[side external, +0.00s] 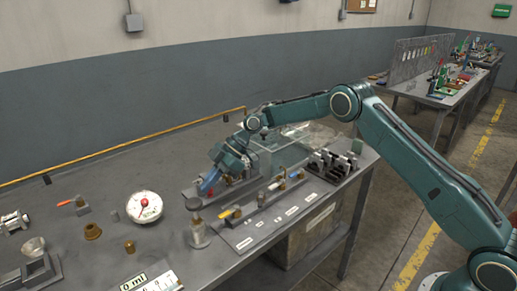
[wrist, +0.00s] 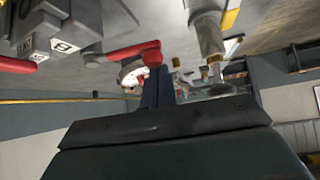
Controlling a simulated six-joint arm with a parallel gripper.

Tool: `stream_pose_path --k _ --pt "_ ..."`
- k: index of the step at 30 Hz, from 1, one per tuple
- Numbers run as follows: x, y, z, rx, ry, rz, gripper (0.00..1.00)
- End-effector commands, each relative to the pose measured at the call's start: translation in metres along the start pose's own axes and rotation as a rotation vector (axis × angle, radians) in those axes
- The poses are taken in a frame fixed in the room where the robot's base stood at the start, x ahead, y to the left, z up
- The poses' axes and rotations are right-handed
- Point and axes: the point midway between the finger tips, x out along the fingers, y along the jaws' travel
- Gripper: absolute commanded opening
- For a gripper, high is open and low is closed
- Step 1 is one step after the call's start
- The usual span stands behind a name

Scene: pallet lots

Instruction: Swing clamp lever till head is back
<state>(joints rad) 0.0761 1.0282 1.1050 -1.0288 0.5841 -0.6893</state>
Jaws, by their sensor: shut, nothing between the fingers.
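A red lever (wrist: 122,53) shows in the upper middle of the wrist view, with its rounded end right by my fingertips. My gripper (wrist: 155,75) is shut and holds nothing; its dark blue fingers stand close together beside that end. I cannot tell whether they touch it. In the side view my gripper (side external: 205,186) reaches down to a grey fixture on the bench, where a small red part (side external: 211,191) shows at the fingers. The clamp head cannot be made out; my gripper and arm cover much of the fixture.
A grey bench (side external: 95,180) carries a white dial gauge (side external: 144,206), brass pieces (side external: 92,231) and an orange-handled valve (side external: 229,212) near the fixture. A metal post (side external: 198,235) stands in front of it. A clear box (side external: 285,150) lies behind. The left bench has some free room.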

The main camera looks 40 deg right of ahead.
Motion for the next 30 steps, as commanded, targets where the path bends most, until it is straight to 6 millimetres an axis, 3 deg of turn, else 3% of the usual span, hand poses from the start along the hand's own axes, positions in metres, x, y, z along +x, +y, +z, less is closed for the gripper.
stream_pose_path --k 30 --pt "-0.007 0.0029 0.0078 0.001 -0.001 0.0 0.0"
